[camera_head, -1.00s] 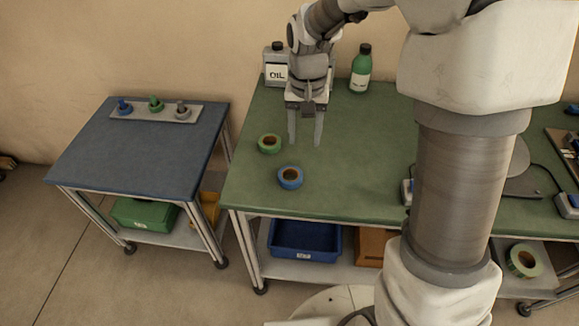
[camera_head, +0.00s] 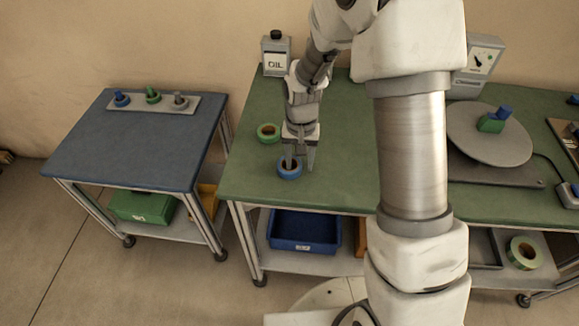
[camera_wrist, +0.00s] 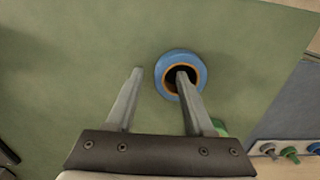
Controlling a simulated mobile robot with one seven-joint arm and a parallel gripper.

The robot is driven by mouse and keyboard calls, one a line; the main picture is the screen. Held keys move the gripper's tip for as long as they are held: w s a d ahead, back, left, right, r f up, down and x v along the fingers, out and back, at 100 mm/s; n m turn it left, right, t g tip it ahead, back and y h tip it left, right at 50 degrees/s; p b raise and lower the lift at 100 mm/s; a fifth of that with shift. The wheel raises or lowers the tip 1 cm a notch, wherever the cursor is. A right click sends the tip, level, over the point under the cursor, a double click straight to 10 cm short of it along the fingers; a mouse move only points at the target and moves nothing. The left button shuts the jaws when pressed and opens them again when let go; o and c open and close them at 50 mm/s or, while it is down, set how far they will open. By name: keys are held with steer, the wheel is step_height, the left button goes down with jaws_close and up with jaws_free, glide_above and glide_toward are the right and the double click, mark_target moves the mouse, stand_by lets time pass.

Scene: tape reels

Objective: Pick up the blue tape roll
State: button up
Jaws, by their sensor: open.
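The blue tape roll (camera_head: 290,170) lies flat on the green-topped table near its front left edge. It also shows in the wrist view (camera_wrist: 160,76), with an orange-brown inner core. My gripper (camera_head: 300,165) is open and points down at the roll. In the wrist view my gripper (camera_wrist: 160,72) has one finger over the roll's hole and the other out to the left, over bare table. Whether the finger is inside the hole or above it, I cannot tell. The roll's wall lies between the two fingers in the picture.
A green tape roll (camera_head: 268,132) lies just behind the blue one. A blue side table (camera_head: 130,145) at left holds a rack of pegs (camera_head: 180,107). A turntable (camera_head: 470,140) is at right.

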mark_target(299, 165)
steer(key=shift+f, duration=0.1)
steer(key=shift+c, duration=0.3)
jaws_close()
steer(key=shift+r, duration=0.6)
step_height(299, 165, up, 3)
steer(key=shift+f+p, duration=0.1)
steer(key=shift+p, duration=0.2)
steer(key=w+d+r, duration=0.4)
steer(key=d+r, duration=0.2)
steer(key=d, duration=0.4)
steer(key=shift+s+a+f+n+p, duration=0.1)
steer(key=shift+s+a+n+p, duration=0.25)
steer(key=shift+s, duration=0.45)
steer(key=shift+s+a+n+p, duration=0.3)
steer(key=shift+s+a+n, duration=0.15)
steer(key=shift+s, duration=0.35)
steer(key=shift+s+a+f+n+p, duration=0.1)
steer(key=shift+s+a+n+p, duration=0.25)
steer(key=shift+s, duration=0.45)
